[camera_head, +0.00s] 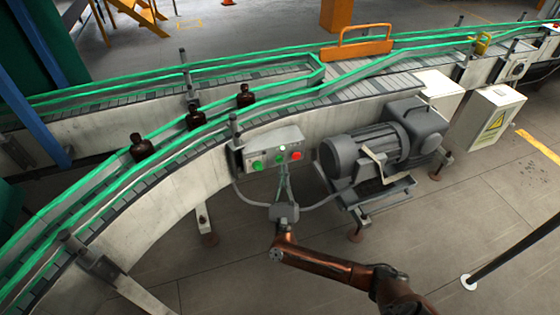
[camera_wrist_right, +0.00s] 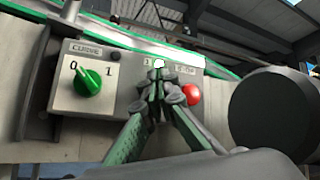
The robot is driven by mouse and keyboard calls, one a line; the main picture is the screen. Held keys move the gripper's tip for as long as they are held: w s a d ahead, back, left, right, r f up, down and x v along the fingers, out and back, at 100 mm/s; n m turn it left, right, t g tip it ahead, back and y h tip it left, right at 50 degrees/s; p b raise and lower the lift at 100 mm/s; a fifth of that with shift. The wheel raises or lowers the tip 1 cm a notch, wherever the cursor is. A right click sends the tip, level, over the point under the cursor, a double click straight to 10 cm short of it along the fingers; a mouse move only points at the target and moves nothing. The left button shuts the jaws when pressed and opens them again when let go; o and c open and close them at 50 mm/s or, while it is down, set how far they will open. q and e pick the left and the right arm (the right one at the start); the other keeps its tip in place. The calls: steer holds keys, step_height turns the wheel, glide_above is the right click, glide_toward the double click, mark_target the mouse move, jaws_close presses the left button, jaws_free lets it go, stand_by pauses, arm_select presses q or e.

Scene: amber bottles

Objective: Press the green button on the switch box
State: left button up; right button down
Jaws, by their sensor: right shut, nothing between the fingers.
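The grey switch box (camera_head: 262,140) is mounted on the side of the curved conveyor; it also fills much of the right wrist view (camera_wrist_right: 118,60). It has a green turn knob (camera_wrist_right: 88,80) between marks 0 and 1, a white lamp (camera_wrist_right: 158,62) and a red button (camera_wrist_right: 193,94). In the head view a green button (camera_head: 280,157) shows between the knob and the red button. My right gripper (camera_head: 282,168) is shut and empty, its fingertips (camera_wrist_right: 163,80) right in front of the green button, covering it in the wrist view. Whether they touch it cannot be told. My left gripper is not in view.
A grey motor (camera_head: 370,150) stands close to the right of the switch box. Several amber bottles (camera_head: 142,147) stand on the conveyor, behind green rails (camera_head: 100,195). A white cabinet (camera_head: 485,118) with a warning sign is farther right. The floor in front is mostly clear.

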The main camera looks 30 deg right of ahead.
steer(key=s, duration=0.2)
steer(key=s+a+p, duration=0.1)
steer(key=s, duration=0.1)
steer(key=shift+s, duration=0.25)
stand_by(0.7)
